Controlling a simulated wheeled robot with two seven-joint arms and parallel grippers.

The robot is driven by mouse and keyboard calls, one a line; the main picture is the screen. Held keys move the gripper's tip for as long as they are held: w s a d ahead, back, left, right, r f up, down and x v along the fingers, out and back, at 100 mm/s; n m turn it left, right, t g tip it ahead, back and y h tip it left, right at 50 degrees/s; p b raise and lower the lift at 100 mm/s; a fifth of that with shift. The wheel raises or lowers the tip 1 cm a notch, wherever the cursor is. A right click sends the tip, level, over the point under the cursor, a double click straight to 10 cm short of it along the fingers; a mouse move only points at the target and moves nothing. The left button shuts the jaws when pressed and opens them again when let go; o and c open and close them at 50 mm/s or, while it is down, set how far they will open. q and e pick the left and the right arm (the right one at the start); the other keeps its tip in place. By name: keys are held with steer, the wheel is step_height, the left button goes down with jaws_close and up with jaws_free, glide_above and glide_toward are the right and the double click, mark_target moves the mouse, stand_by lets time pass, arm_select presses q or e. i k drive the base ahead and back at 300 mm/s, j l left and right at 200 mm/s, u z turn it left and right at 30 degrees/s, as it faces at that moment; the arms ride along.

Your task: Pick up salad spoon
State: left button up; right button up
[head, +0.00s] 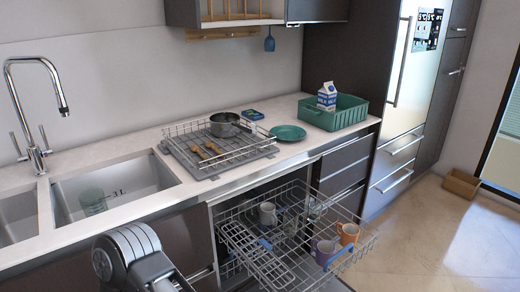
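Two wooden utensils (207,151) lie side by side on the grey dish rack (177,137) on the counter; they are small in this view, and I cannot tell which is the salad spoon. A grey metal pot (225,125) stands on the same rack, just behind them. One of my arm links shows at the bottom left, in front of the counter and well short of the rack. Neither of my grippers is in view.
The dishwasher rack (262,262) is pulled out below, holding an orange mug (347,233), a purple mug (323,251) and a grey mug (267,213). A teal plate (288,132) and green bin (341,113) sit right on the counter. A sink (135,177) is left.

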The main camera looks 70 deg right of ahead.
mark_target(195, 148)
steer(key=i+z, duration=0.1)
steer(key=z, duration=0.35)
steer(key=i+z, duration=0.15)
steer(key=z, duration=0.3)
steer(key=i+z, duration=0.1)
steer(key=z, duration=0.4)
steer(key=i+z, duration=0.1)
steer(key=z, duration=0.35)
steer(key=i+j+z, duration=0.1)
steer(key=z, duration=0.35)
steer(key=j+z, duration=0.25)
steer(key=z, duration=0.2)
steer(key=i+j+z, duration=0.15)
steer(key=z, duration=0.2)
steer(key=i+j+z, duration=0.2)
steer(key=z, duration=0.15)
